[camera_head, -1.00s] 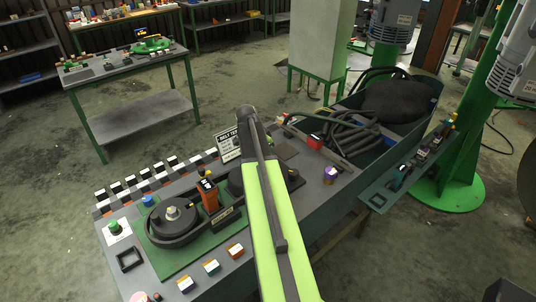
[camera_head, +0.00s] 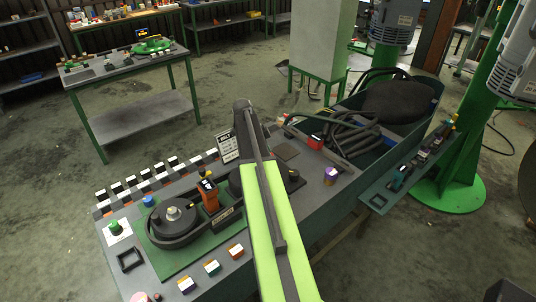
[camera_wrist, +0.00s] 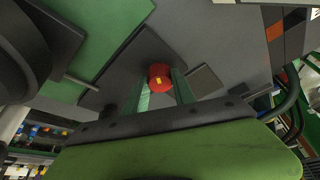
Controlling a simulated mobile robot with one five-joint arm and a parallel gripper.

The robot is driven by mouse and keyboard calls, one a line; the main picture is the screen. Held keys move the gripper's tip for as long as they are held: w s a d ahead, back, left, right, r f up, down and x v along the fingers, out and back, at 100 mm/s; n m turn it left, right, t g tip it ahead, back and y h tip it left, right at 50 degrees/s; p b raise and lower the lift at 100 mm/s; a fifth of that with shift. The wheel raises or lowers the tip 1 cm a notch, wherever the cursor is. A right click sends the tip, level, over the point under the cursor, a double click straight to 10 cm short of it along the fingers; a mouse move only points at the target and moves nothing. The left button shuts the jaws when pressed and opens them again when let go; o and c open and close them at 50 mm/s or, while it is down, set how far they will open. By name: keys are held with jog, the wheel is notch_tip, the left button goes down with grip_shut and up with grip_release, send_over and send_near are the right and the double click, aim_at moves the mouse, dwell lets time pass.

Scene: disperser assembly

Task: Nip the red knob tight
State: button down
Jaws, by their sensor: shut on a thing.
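The red knob (camera_wrist: 160,74), with a small yellow mark on it, shows in the wrist view between the two pale green fingers of my gripper (camera_wrist: 161,84). The fingers are shut on the knob, one on each side. The knob sits over a dark grey plate. In the head view my own arm covers the gripper and the knob.
The bench carries a round black wheel on a green plate (camera_head: 165,252), an upright orange block (camera_head: 208,194), and several small coloured blocks along its front edge. A trough with dark hoses (camera_head: 350,132) lies to the right. A side table (camera_head: 130,68) stands behind.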

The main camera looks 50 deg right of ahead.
jog(key=c, duration=1)
grip_release()
jog(key=shift+c, duration=0.2)
jog(key=shift+r, duration=0.1)
jog(key=p+v, duration=1.6)
jog(key=v, duration=0.1)
jog(key=shift+w, duration=0.15)
jog(key=shift+a+r, duration=0.1)
